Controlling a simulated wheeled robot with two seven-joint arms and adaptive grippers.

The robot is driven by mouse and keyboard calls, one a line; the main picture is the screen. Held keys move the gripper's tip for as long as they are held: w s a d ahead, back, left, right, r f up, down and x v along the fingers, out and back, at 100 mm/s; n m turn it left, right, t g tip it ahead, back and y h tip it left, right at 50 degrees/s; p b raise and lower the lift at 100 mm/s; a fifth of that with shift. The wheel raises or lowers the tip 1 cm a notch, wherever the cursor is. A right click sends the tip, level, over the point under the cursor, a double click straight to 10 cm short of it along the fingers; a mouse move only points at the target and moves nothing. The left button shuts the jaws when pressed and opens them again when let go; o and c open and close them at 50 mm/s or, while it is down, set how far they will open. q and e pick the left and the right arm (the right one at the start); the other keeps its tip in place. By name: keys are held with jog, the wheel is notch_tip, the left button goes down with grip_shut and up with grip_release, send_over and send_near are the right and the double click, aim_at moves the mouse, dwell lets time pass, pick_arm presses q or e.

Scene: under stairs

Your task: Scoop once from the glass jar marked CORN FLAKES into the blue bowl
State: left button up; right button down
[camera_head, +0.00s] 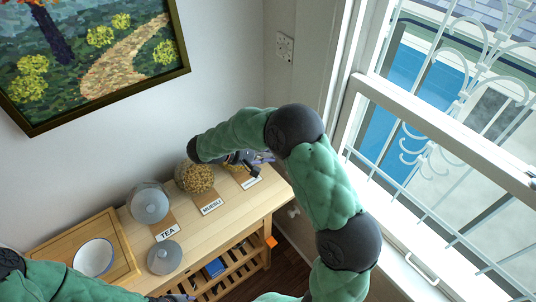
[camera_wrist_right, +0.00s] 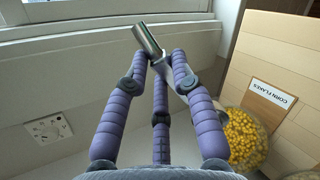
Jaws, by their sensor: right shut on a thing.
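The CORN FLAKES jar (camera_wrist_right: 243,138) holds yellow flakes and stands beside its label (camera_wrist_right: 272,93) in the right wrist view. In the head view this jar (camera_head: 234,167) is at the right end of the wooden table, partly hidden by my right gripper (camera_head: 243,160). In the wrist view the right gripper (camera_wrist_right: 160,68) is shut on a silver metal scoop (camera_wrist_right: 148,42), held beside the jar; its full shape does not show. The blue bowl (camera_head: 93,257), pale inside with a blue rim, sits on the wooden tray at the left. My left gripper is not clearly visible.
The MUESLI jar (camera_head: 195,177) and the TEA jar (camera_head: 150,203) stand left of the corn flakes jar. A round grey lid (camera_head: 164,257) lies near the table's front edge. The wall is behind and a window (camera_head: 440,130) is to the right.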

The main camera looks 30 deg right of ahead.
jog(key=w+f+b, duration=0.2)
jog(key=w+f, duration=0.1)
jog(key=shift+w+a+f, duration=0.15)
jog(key=shift+w+f, duration=0.1)
jog(key=shift+w+a+f+b, duration=0.15)
jog(key=shift+w+f+b, duration=1.15)
jog(key=shift+w+f, duration=0.65)
jog(key=shift+w+a+f+b, duration=0.15)
jog(key=shift+w+f+b, duration=1.3)
jog(key=shift+w, duration=0.65)
jog(key=shift+w+f, duration=0.3)
jog(key=shift+f, duration=0.15)
jog(key=shift+r, duration=0.15)
